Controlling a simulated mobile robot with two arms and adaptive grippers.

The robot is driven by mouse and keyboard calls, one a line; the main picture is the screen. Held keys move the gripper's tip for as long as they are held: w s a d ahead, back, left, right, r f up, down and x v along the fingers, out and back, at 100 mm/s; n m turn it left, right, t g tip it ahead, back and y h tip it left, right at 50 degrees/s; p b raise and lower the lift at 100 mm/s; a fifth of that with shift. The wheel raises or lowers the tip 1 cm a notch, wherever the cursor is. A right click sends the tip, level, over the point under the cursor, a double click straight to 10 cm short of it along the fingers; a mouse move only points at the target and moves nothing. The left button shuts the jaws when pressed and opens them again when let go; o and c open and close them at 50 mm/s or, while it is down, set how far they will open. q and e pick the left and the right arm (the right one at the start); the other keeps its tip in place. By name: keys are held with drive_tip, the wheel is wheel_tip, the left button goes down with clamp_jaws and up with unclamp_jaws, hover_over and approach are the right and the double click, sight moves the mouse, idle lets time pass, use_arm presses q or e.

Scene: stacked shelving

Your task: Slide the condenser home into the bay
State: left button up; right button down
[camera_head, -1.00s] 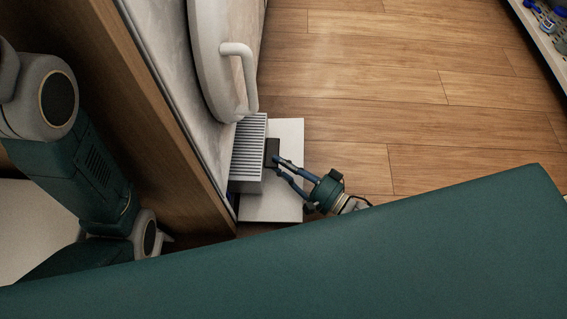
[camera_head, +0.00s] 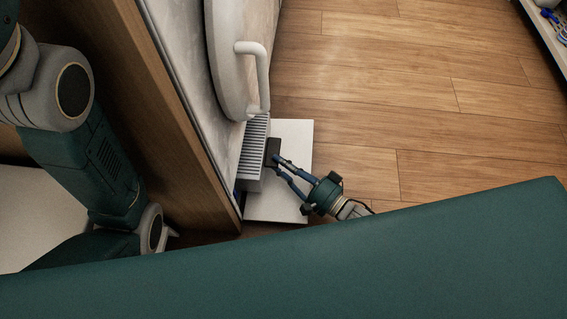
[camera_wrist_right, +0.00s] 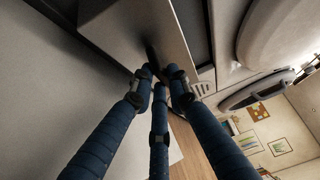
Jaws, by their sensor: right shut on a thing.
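The condenser (camera_head: 254,148) is a grey finned block with a dark handle (camera_head: 273,150) on its outer end. It sits partly inside the low opening of the pale machine (camera_head: 188,70), with its outer part sticking out over a white board (camera_head: 291,203). My right gripper (camera_head: 277,163) is shut on the dark handle, coming from the lower right. In the right wrist view, the fingers (camera_wrist_right: 160,76) meet at the handle on the condenser's plain face (camera_wrist_right: 130,28). The inside of the bay is hidden. My left arm shows at the left, but its gripper does not.
The machine's round door (camera_head: 225,50) with a white bar handle (camera_head: 260,75) is just above the condenser. A wooden panel (camera_head: 165,110) stands left of the machine. The wooden floor (camera_head: 400,90) to the right is clear. A shelf (camera_head: 548,35) is at the top right.

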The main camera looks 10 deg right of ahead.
sight(264, 170)
drive_tip(key=shift+w+a+r, duration=0.1)
drive_tip(key=shift+w+a, duration=0.2)
drive_tip(key=shift+a, duration=0.7)
drive_tip(key=shift+w+a+r, duration=0.1)
drive_tip(key=shift+w+a, duration=0.2)
drive_tip(key=shift+a, duration=0.65)
drive_tip(key=shift+w+a+r, duration=0.1)
drive_tip(key=shift+w+a, duration=0.2)
drive_tip(key=shift+a, duration=0.7)
drive_tip(key=shift+w+a+b, duration=0.1)
drive_tip(key=shift+a+b, duration=0.2)
drive_tip(key=shift+a, duration=0.3)
drive_tip(key=c, duration=1.6)
unclamp_jaws()
drive_tip(key=shift+f, duration=0.35)
drive_tip(key=shift+s+d, duration=0.25)
drive_tip(key=shift+s, duration=0.2)
drive_tip(key=v, duration=0.5)
drive_tip(key=d+v, duration=0.1)
drive_tip(key=v, duration=0.1)
drive_tip(key=shift+w+d, duration=0.1)
drive_tip(key=shift+d, duration=0.15)
